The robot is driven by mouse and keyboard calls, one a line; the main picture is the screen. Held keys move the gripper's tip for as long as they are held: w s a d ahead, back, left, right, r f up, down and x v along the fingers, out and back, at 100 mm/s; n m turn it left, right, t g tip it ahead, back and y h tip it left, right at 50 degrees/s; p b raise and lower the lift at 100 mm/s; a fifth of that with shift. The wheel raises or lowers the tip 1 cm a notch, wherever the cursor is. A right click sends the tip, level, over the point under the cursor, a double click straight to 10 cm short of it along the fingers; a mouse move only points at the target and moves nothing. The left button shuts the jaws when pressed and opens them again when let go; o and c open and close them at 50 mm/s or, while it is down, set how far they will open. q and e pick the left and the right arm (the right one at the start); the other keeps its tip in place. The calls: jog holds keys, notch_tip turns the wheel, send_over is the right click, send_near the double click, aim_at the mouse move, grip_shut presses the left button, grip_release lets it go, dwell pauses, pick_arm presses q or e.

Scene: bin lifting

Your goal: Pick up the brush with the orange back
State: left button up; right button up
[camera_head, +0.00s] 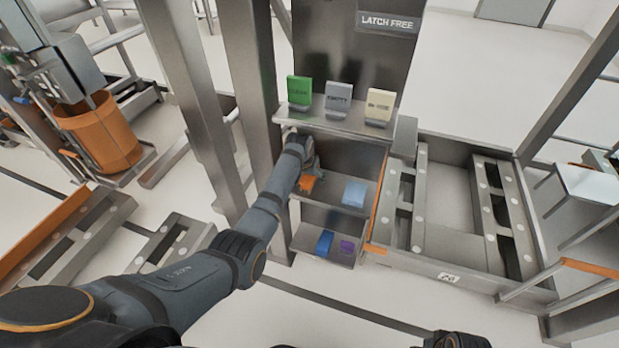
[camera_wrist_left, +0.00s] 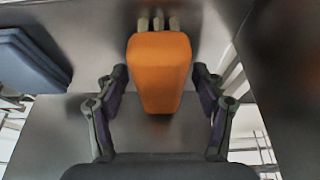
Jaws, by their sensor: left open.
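The brush with the orange back (camera_head: 307,182) is on the upper open shelf of the grey rack, partly hidden by my left gripper (camera_head: 306,163). In the left wrist view, the orange back (camera_wrist_left: 158,65) faces the camera, with pale rounded bristle tufts at its far end. My left gripper (camera_wrist_left: 160,80) is open there, one finger on each side of the brush. A gap shows between each finger and the orange back. The brush appears to rest on the shelf. My right gripper's jaws do not show.
Blue (camera_head: 325,243) and purple (camera_head: 347,247) items lie on the shelf below. Metal posts (camera_head: 250,90) stand left.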

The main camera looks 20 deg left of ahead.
aim_at(304, 185)
pick_arm(q)
jog(key=shift+f, duration=0.1)
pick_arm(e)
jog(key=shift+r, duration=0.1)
pick_arm(q)
jog(key=shift+c, duration=0.4)
jog(key=c, duration=1.2)
jog(key=shift+s+r+p, duration=0.1)
jog(key=shift+r+p, duration=0.2)
jog(key=shift+r, duration=0.4)
jog(key=s+p, duration=0.2)
jog(key=s, duration=0.3)
jog(key=shift+a, duration=0.1)
jog(key=s+p, duration=0.1)
jog(key=s, duration=0.5)
jog(key=s+p, duration=0.2)
jog(key=s, duration=0.4)
jog(key=shift+s+a+f, duration=0.1)
jog(key=shift+s+a, duration=0.1)
jog(key=shift+s, duration=0.2)
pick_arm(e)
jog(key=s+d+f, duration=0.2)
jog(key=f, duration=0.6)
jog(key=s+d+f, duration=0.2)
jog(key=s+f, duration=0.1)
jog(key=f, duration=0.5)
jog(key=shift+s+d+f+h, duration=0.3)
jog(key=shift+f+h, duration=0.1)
